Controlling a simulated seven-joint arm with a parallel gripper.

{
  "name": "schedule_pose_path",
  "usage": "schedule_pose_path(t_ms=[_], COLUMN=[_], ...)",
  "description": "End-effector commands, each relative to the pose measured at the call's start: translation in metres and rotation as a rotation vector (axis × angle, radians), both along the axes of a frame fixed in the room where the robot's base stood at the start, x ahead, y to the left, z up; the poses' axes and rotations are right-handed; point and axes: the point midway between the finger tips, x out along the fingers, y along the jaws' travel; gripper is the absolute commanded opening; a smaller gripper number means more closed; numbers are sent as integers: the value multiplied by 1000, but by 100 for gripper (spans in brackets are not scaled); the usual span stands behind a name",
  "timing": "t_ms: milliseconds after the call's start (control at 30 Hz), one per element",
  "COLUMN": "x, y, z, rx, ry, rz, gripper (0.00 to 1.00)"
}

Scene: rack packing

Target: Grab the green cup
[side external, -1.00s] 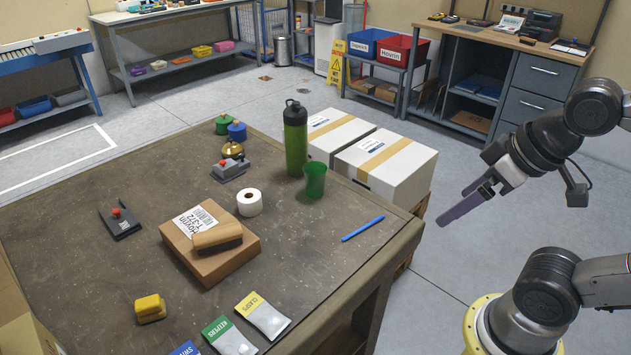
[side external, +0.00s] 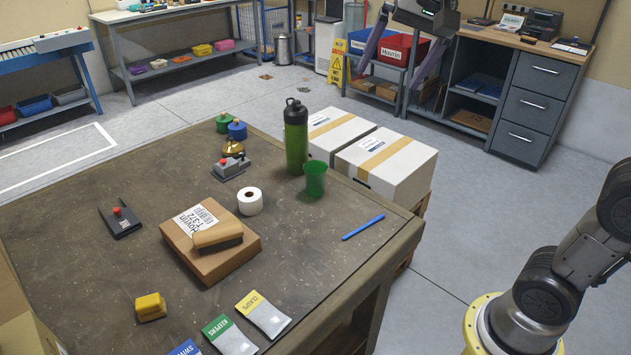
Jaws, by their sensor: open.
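The green cup (side external: 315,181) stands upright on the dark table (side external: 300,245) near its far right edge. It is translucent and appears empty. A taller green bottle with a black lid (side external: 296,138) stands close behind it to the left. My gripper (side external: 388,80) is at the top of the view, up and to the right of the cup. Its two purple fingers are spread wide with nothing between them. It is well apart from the cup.
A blue pen (side external: 363,227) lies right of the cup, and a paper roll (side external: 250,201) stands to its left. A brown box with a brush (side external: 216,242) lies further left. White boxes (side external: 388,163) stand just beyond the table edge. The table between pen and brown box is clear.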

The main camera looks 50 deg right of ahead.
Motion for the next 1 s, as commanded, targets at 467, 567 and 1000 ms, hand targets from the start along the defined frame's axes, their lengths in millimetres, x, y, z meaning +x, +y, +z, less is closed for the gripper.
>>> schedule_pose_path(t_ms=[467, 567, 1000], x=[178, 209, 272], y=[-37, -46, -76], z=[-52, -82, -239], rx=[86, 91, 71], ry=[123, 156, 334], rz=[-357, -405, -469], gripper=[100, 100, 100])
